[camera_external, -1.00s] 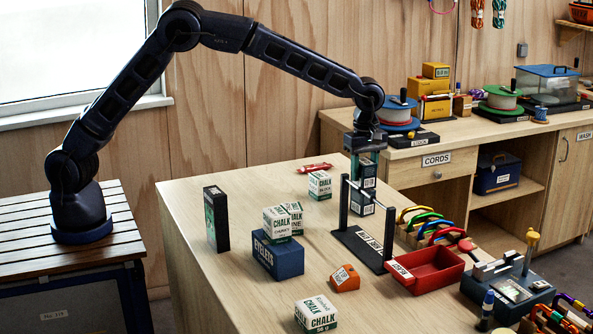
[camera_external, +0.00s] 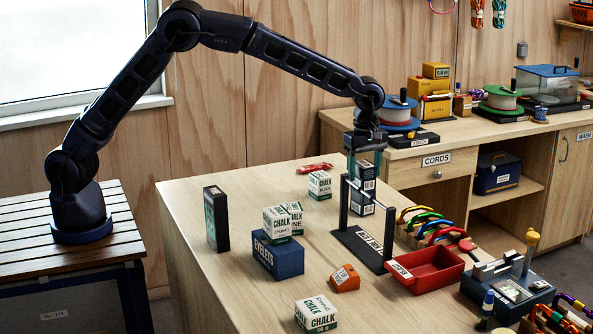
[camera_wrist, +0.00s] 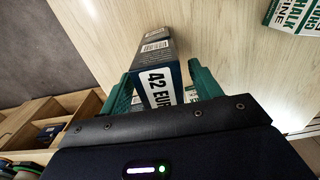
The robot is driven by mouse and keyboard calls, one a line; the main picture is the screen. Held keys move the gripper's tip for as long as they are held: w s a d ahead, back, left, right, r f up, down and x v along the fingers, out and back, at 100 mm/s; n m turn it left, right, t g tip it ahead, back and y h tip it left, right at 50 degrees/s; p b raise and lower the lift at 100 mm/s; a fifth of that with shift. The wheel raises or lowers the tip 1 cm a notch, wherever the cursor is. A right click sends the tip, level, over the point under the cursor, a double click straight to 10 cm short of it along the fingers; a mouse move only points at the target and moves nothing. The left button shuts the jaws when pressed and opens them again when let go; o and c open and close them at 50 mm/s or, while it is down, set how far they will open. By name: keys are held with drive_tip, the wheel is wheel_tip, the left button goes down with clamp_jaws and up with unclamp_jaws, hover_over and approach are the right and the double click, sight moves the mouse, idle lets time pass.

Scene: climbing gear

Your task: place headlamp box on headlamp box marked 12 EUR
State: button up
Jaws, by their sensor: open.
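My gripper (camera_external: 366,168) points down at the table's far right side, with its green fingers open on either side of a dark headlamp box (camera_external: 370,184). In the wrist view this box (camera_wrist: 160,85) stands between the fingers (camera_wrist: 163,88), with a white label that seems to read 42 EUR. A second dark headlamp box with a white label (camera_external: 367,209) is directly below it in the external view. The upper box appears to rest on it, roughly lined up; the contact is partly hidden by the fingers and a post. I cannot read the lower label.
A black two-post stand (camera_external: 358,243) is close in front of the boxes. A red tray (camera_external: 428,271) and coloured carabiners (camera_external: 425,222) lie to the right. Chalk boxes (camera_external: 277,223), a blue eyelets box (camera_external: 278,257) and an upright dark box (camera_external: 216,219) stand left.

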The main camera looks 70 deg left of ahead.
sight(364, 163)
wheel_tip(364, 163, up, 11)
drive_tip(key=shift+r, duration=0.15)
drive_tip(key=s+a+r+m+t, duration=0.1)
drive_tip(key=s+a+r+m, duration=0.2)
drive_tip(key=s+a+r, duration=0.35)
drive_tip(key=s+a+r+m+h, duration=0.1)
drive_tip(key=s+a+r+m, duration=0.15)
drive_tip(key=s+a, duration=0.6)
drive_tip(key=s+a+r+m+t, duration=0.15)
drive_tip(key=s+a+r, duration=0.35)
drive_tip(key=a, duration=0.5)
drive_tip(key=s+a+f+m, duration=0.2)
drive_tip(key=s+a+m, duration=0.1)
drive_tip(key=s, duration=0.7)
drive_tip(key=s+a+f+m+t, duration=0.1)
drive_tip(key=s+a+f+m, duration=0.2)
drive_tip(key=s, duration=0.7)
drive_tip(key=s+a+f+m+t+y, duration=0.1)
drive_tip(key=s+a+f+m, duration=0.2)
drive_tip(key=s, duration=0.8)
drive_tip(key=shift+a+m, duration=1)
drive_tip(key=shift+a, duration=0.25)
